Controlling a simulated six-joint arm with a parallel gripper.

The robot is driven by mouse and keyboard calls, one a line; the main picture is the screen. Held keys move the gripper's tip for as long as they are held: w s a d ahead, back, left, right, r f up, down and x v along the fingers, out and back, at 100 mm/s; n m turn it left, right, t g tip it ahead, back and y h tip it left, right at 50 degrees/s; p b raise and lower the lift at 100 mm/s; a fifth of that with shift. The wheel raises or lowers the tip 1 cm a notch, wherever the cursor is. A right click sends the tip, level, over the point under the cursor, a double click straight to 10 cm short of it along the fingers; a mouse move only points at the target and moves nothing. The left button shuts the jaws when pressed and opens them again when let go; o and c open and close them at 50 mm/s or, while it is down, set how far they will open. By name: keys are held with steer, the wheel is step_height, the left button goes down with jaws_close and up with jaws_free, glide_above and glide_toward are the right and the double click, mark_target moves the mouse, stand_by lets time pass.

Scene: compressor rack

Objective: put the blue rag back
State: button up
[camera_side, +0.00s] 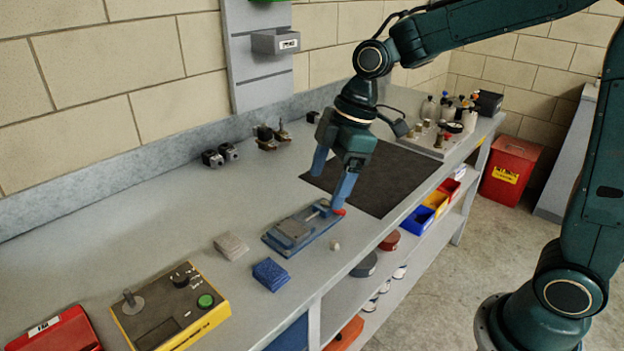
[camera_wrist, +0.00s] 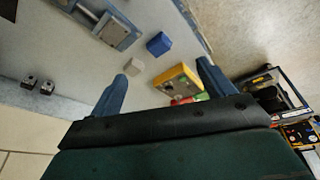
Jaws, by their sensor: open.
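The blue rag (camera_side: 271,274) is a small folded block lying on the bench near its front edge, in front of the blue vise (camera_side: 290,231). The rag (camera_wrist: 158,44) also shows in the wrist view, beyond the space between the fingers. My gripper (camera_side: 328,190) is open and empty, pointing down above the bench behind the vise. In the side view one finger overlaps the vise's red-tipped end; I cannot tell whether they touch. Both fingers (camera_wrist: 162,70) show spread apart in the wrist view. Nothing hides the rag.
A grey folded rag (camera_side: 231,245) lies beside the blue one. A yellow control box (camera_side: 172,308) and a red case (camera_side: 55,332) stand at the left. A dark mat (camera_side: 385,180) lies behind the vise. Small bins (camera_side: 435,203) sit on the shelf below. The bench's back left is mostly clear.

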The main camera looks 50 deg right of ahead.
steer(key=s+d+r+m+t+h, duration=0.1)
steer(key=s+d+m, duration=0.3)
steer(key=s, duration=0.5)
steer(key=s+d+r+m+t+h, duration=0.2)
steer(key=s+d+r+m, duration=0.1)
steer(key=s+m, duration=0.5)
steer(key=shift+s+d+r+m+t, duration=0.3)
steer(key=shift+s+d, duration=0.2)
steer(key=shift+s, duration=0.75)
steer(key=shift+c, duration=0.4)
